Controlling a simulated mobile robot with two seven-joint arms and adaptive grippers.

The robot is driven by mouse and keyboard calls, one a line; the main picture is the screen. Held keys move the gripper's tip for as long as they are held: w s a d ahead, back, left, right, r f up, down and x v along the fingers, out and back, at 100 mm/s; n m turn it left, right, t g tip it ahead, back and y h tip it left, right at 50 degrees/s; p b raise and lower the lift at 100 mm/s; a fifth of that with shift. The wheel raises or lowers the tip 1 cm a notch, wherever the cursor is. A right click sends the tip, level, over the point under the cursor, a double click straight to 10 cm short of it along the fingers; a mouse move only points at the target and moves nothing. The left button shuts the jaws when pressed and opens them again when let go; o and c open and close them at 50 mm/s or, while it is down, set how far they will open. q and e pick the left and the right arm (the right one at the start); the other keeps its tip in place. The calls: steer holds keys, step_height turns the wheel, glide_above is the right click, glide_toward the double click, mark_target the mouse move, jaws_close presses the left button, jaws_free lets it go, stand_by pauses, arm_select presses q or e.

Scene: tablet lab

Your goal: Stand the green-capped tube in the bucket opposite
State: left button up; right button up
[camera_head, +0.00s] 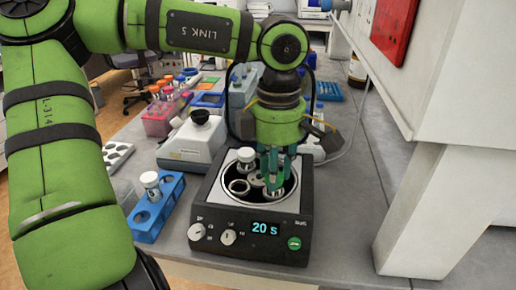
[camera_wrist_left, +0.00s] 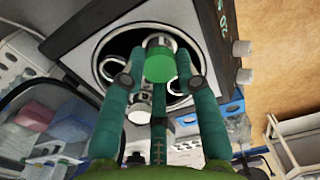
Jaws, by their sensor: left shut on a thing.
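My left gripper (camera_head: 273,182) points down into the open bowl of the centrifuge (camera_head: 250,245). It is shut on the green-capped tube (camera_wrist_left: 160,66), whose cap shows between the fingers in the left wrist view. The tube is over or in the front bucket; I cannot tell whether it is seated. In the head view the fingers hide most of it. A white-capped tube (camera_head: 247,158) stands in the back bucket, across the rotor, and it also shows in the left wrist view (camera_wrist_left: 138,109). A bucket ring at the left (camera_head: 238,187) looks empty. My right gripper is not in view.
A blue rack (camera_head: 152,220) holding a white-capped tube (camera_head: 150,181) stands left of the centrifuge. A grey-white device (camera_head: 193,140) and a pink tube rack (camera_head: 160,117) are behind it. A white cabinet (camera_head: 450,90) overhangs at the right. Bench right of the centrifuge is clear.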

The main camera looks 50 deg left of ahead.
arm_select(q)
steer(key=o, duration=1.1)
steer(key=shift+c, duration=0.2)
step_height(320, 180, up, 12)
